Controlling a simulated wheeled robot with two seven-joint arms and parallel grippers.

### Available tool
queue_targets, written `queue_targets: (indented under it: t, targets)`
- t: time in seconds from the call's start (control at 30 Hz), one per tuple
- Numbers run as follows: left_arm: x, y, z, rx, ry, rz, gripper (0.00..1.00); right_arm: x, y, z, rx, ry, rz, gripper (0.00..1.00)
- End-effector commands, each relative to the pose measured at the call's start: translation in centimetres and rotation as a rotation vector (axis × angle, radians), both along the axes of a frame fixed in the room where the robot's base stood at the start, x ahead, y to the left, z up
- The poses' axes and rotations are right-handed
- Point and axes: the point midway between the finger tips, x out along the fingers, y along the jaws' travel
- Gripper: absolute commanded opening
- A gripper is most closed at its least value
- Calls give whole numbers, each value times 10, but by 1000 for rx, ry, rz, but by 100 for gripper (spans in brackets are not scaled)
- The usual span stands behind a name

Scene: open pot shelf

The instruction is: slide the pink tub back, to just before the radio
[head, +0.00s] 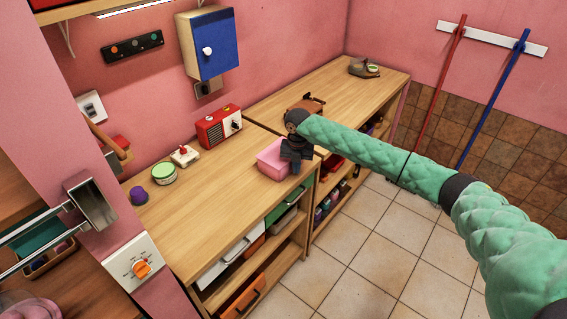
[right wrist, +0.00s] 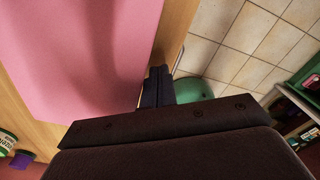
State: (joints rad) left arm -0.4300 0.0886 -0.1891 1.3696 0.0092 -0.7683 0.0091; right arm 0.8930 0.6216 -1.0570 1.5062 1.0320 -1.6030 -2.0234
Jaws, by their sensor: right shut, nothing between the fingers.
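The pink tub (head: 271,158) sits on the wooden shelf top near its front edge, in front of the red radio (head: 219,127). A strip of bare wood shows between tub and radio. My right gripper (head: 294,167) is shut and empty at the tub's right front side. In the right wrist view the tub (right wrist: 80,55) fills the upper left, and the shut fingers (right wrist: 158,86) point at its lower right edge. I cannot tell whether they touch it. The gripper hides part of the tub in the head view. My left gripper is not in view.
A green-lidded tin (head: 164,174), a purple pot (head: 139,195) and a small white thing with a red knob (head: 184,155) stand left of the radio. A brown item (head: 306,104) lies behind my right gripper. The front left of the shelf top (head: 205,220) is clear.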

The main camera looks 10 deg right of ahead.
Motion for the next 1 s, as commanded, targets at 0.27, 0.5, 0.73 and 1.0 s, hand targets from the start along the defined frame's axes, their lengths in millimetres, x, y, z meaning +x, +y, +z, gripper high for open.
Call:
queue_targets:
  t: [0.27, 0.5, 0.73, 1.0]
  targets:
    - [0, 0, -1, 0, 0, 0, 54, 6, 5, 0, 0, 0, 0, 0]
    - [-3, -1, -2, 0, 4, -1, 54, 6, 5, 0, 0, 0, 0, 0]
    - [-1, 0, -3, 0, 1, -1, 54, 11, 8, 0, 0, 0, 0, 0]
    - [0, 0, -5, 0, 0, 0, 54, 20, 15, 0, 1, 0, 0, 0]
